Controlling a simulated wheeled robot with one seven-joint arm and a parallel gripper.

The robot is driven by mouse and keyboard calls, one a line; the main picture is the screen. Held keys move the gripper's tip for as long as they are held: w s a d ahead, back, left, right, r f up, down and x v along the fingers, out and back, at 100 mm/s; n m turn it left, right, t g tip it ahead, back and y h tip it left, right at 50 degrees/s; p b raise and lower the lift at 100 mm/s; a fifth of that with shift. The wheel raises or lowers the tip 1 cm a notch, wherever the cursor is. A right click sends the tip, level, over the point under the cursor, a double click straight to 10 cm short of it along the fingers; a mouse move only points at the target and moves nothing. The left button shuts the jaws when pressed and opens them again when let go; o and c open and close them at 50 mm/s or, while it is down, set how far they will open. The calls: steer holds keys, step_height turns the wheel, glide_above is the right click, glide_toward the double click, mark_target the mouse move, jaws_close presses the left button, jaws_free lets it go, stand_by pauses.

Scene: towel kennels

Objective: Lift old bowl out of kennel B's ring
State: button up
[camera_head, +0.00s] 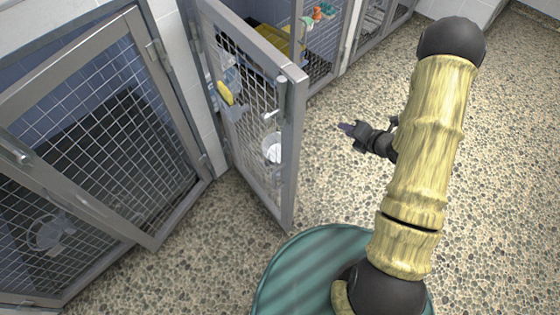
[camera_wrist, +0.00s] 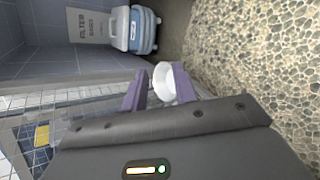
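A white bowl (camera_head: 272,148) shows at the lower part of the open middle gate (camera_head: 297,150), partly behind its mesh and frame. I cannot make out the ring around it, nor any kennel letter. My gripper (camera_head: 347,128) is to the right of the gate, over the pebbled floor, apart from the bowl and pointing left towards it. In the wrist view my gripper (camera_wrist: 161,70) has its two purple fingers spread apart. The white bowl (camera_wrist: 164,82) appears in the gap between them; its lower part is hidden by my gripper body. It does not look gripped.
A left kennel gate (camera_head: 150,130) stands in front of a dark kennel with another bowl (camera_head: 46,232) behind mesh. Toys (camera_head: 318,13) lie at the back. A blue and white container (camera_wrist: 143,30) and a sign (camera_wrist: 88,25) show in the wrist view. Floor at right is clear.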

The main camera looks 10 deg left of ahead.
steer(key=s+a+f+n+y+b, duration=0.2)
steer(key=f+n+b, duration=0.4)
steer(key=f, duration=0.5)
steer(key=shift+s+f+n+y+b, duration=0.3)
steer(key=shift+s+y, duration=0.45)
steer(key=shift+y, duration=0.35)
steer(key=b+x, duration=0.4)
steer(key=x, duration=0.8)
steer(key=shift+b, duration=0.3)
steer(key=shift+w+a+f, duration=0.1)
steer(key=shift+f, duration=0.05)
